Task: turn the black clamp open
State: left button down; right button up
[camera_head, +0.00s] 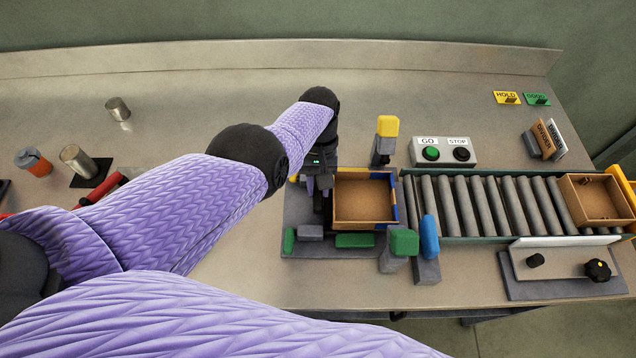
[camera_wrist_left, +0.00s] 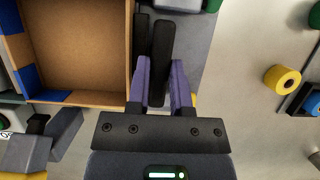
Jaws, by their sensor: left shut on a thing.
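The black clamp (camera_wrist_left: 161,62) is a long dark bar in the left wrist view, lying beside the open cardboard box. It runs between the two purple fingers of my left gripper (camera_wrist_left: 161,82), which are shut on it. In the head view my left gripper (camera_head: 319,196) points down at the left side of the box (camera_head: 364,200), and the arm and gripper hide most of the clamp. My right gripper is in neither view.
A roller conveyor (camera_head: 490,205) runs right from the box, with a second box (camera_head: 597,198) at its far end. A GO/STOP panel (camera_head: 443,152) stands behind it. Green-topped (camera_head: 403,242), blue-topped (camera_head: 429,238) and yellow-topped (camera_head: 387,127) posts stand close to the box.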

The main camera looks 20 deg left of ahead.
pick_arm(q)
jog(key=c, duration=0.6)
grip_release()
jog(key=shift+o, duration=0.4)
jog(key=p+v, duration=0.1)
jog(key=v, duration=0.9)
